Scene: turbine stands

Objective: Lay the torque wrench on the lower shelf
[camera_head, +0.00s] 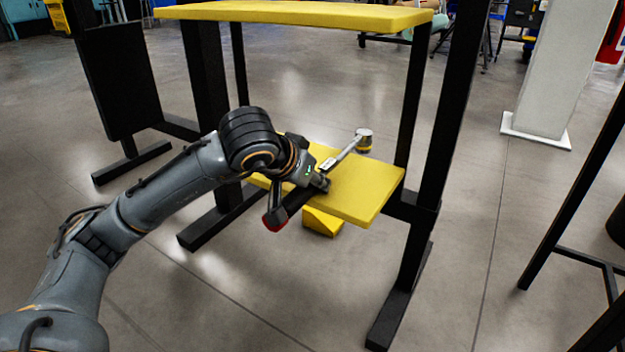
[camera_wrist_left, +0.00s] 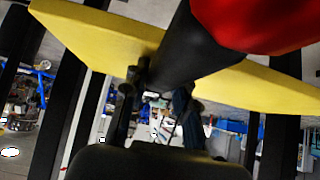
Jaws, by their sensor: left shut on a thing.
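The torque wrench (camera_head: 343,153) has a black grip with a red end and a metal shaft with a round head. My left gripper (camera_head: 321,184) is shut on its black grip. The wrench lies slantwise over the yellow lower shelf (camera_head: 365,195), its head toward the far right and its red end past the near left edge. I cannot tell whether it touches the shelf. In the left wrist view the black grip (camera_wrist_left: 190,52) runs between the fingers (camera_wrist_left: 158,88), and the red end is close to the camera. My right gripper is in neither view.
The yellow upper shelf (camera_head: 300,14) spans above, carried by black posts (camera_head: 440,110). A yellow block (camera_head: 322,222) shows under the lower shelf. A black panel on feet (camera_head: 120,80) stands at the left, and a pale pillar (camera_head: 560,70) at the right. Bare floor lies in front.

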